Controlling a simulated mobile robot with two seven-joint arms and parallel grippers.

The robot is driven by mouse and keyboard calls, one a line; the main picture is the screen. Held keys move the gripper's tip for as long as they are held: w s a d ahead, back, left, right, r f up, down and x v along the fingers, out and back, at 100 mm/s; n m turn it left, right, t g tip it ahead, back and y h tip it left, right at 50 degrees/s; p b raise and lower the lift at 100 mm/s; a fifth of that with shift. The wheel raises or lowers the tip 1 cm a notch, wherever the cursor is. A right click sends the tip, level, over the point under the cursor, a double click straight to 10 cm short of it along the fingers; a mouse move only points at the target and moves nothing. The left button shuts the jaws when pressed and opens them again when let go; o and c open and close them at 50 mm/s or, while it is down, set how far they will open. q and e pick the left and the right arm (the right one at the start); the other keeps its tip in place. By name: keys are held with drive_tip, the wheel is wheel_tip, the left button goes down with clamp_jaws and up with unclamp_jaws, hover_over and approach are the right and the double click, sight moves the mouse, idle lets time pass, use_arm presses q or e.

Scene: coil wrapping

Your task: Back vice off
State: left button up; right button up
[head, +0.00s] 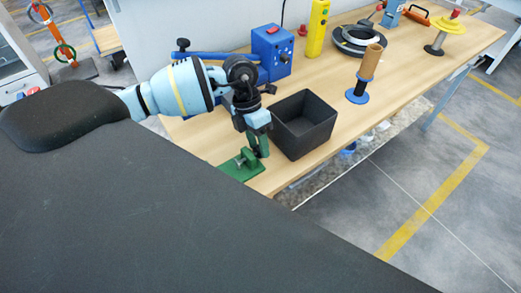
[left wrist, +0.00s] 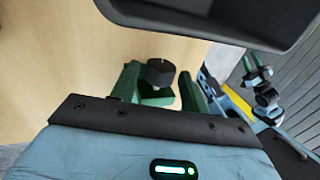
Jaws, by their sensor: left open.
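The green vice (head: 228,170) sits on the near edge of the wooden table, with a small grey part on its plate. My left gripper (head: 258,153) points down at the vice's right side, its dark green fingers close to it. In the left wrist view, my left gripper (left wrist: 160,88) has its two green fingers apart. A black knob (left wrist: 160,71) on a green part shows between them; whether the fingers touch it cannot be told. A second gripper with green fingers, apparently my right one (left wrist: 256,72), shows at the right of that view; its opening is unclear.
A black open bin (head: 303,125) stands close right of my left gripper; its wall (left wrist: 210,18) also fills the wrist view's top. A blue control box (head: 272,52) stands behind. A brown roll on a blue base (head: 368,68) is farther right. Bare table lies between them.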

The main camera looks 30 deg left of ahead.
use_arm(q)
drive_tip(key=p+v, duration=0.1)
drive_tip(key=v, duration=0.5)
drive_tip(key=shift+r, duration=0.45)
use_arm(e)
drive_tip(key=w+r, duration=0.2)
drive_tip(key=r, duration=0.1)
drive_tip(key=shift+w+d+t, duration=0.1)
drive_tip(key=shift+w+t, duration=0.05)
drive_tip(key=shift+t, duration=0.25)
use_arm(q)
drive_tip(key=shift+a, duration=0.1)
use_arm(e)
drive_tip(key=shift+f, duration=0.1)
